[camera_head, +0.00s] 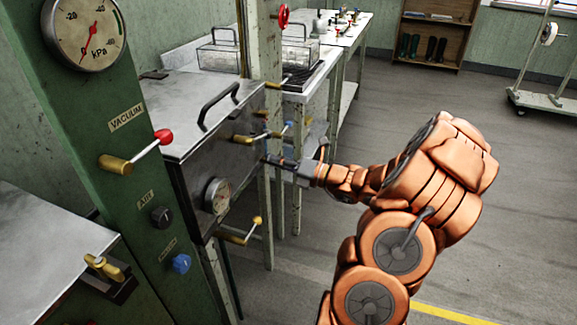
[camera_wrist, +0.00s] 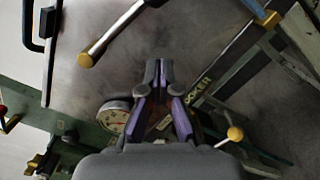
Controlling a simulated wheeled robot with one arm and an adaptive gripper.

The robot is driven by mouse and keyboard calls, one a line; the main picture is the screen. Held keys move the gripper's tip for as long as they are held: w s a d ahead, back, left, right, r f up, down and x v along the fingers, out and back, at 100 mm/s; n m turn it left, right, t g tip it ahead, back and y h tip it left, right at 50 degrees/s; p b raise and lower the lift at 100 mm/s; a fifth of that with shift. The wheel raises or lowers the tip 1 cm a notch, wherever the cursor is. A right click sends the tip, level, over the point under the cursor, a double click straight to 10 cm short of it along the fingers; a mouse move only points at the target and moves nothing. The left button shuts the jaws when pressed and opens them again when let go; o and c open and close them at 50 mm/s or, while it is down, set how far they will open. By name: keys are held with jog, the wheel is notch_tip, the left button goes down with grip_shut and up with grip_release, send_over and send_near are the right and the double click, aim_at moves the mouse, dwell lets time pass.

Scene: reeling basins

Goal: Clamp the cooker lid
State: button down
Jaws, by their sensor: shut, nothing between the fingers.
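The cooker is a grey metal box. Its flat lid (camera_head: 178,108) lies on top, apparently down, with a black bar handle (camera_head: 218,102); the handle shows at the upper left of the wrist view (camera_wrist: 28,25). A brass clamp with a lever (camera_head: 244,138) sits by the lid's front edge, and a blue-tipped lever (camera_head: 287,127) is beside it. My gripper (camera_head: 268,159) is shut and empty in front of the cooker's front face, below these levers. In the wrist view my gripper (camera_wrist: 159,68) points at the bare metal face. Whether the fingertips touch it is unclear.
A round gauge (camera_head: 216,195) and a yellow-knobbed brass lever (camera_head: 240,234) are low on the cooker front. A green column (camera_head: 110,150) with a vacuum gauge (camera_head: 88,35) and a red-knobbed valve (camera_head: 135,152) stands left. Basins (camera_head: 285,55) stand behind.

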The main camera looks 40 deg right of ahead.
jog(key=shift+w+d+r, duration=0.3)
jog(key=shift+w+r, duration=0.1)
jog(key=shift+w, duration=0.2)
jog(key=shift+w+d+r, duration=0.3)
jog(key=shift+w+r, duration=0.05)
jog(key=shift+w, duration=0.2)
jog(key=shift+w+d+r, duration=0.3)
jog(key=shift+w+r, duration=0.1)
jog(key=shift+w, duration=0.2)
